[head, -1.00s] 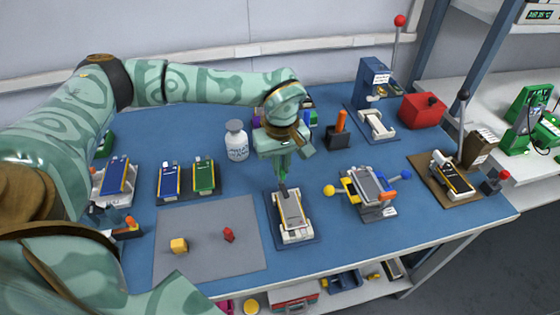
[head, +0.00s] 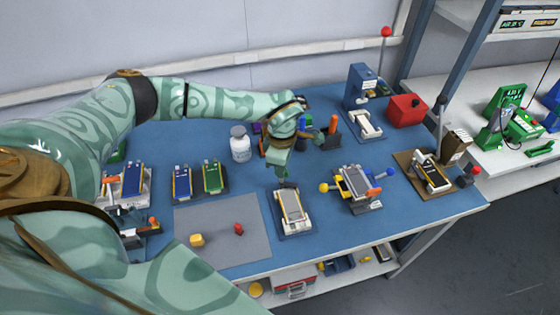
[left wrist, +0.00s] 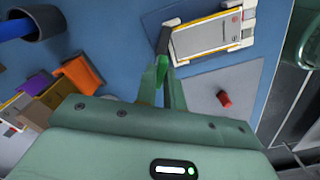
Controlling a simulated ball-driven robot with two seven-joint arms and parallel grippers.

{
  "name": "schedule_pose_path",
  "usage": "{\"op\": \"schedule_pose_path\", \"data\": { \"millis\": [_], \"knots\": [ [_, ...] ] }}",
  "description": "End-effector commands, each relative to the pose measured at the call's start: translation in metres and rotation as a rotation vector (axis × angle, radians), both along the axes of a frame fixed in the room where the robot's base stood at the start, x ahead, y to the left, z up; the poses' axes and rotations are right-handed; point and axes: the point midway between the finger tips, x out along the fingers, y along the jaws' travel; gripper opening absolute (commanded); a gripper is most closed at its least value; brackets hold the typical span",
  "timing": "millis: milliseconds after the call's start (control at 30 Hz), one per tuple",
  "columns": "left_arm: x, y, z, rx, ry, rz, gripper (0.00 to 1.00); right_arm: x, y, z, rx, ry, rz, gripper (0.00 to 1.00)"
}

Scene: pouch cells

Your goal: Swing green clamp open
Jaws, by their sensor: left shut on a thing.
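The green clamp (left wrist: 162,69) shows in the left wrist view as a bright green handle with a dark arm, at the end of the central fixture (head: 293,231). A grey pouch cell (head: 291,205) with yellow edges lies in that fixture; it also shows in the left wrist view (left wrist: 207,37). My left gripper (head: 287,183) is at the far end of the fixture. In the left wrist view its fingers (left wrist: 163,78) close on the green handle. In the head view the clamp is mostly hidden by the gripper. My right gripper is not in view.
Right of the fixture stands a clamp station (head: 358,184) with coloured handles. A grey mat (head: 222,245) at left holds a yellow block (head: 197,240) and a red piece (head: 238,229). A white bottle (head: 240,146) and an orange-handled item (head: 333,128) stand behind.

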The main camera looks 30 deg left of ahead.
Motion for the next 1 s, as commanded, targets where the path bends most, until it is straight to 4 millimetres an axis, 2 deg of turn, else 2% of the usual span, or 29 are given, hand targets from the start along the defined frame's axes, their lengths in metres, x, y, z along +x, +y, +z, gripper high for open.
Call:
{"op": "schedule_pose_path", "data": {
  "millis": [100, 500, 1000],
  "knots": [
    [0.000, 0.000, 0.004, 0.000, 0.000, 0.107, 0.00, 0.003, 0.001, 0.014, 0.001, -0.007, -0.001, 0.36],
    [0.000, 0.000, 0.003, -0.001, 0.000, 0.422, 0.00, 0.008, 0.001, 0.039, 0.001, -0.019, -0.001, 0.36],
    [0.000, 0.000, 0.000, -0.001, 0.000, 0.569, 0.00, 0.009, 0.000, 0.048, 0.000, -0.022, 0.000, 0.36]
  ]
}}
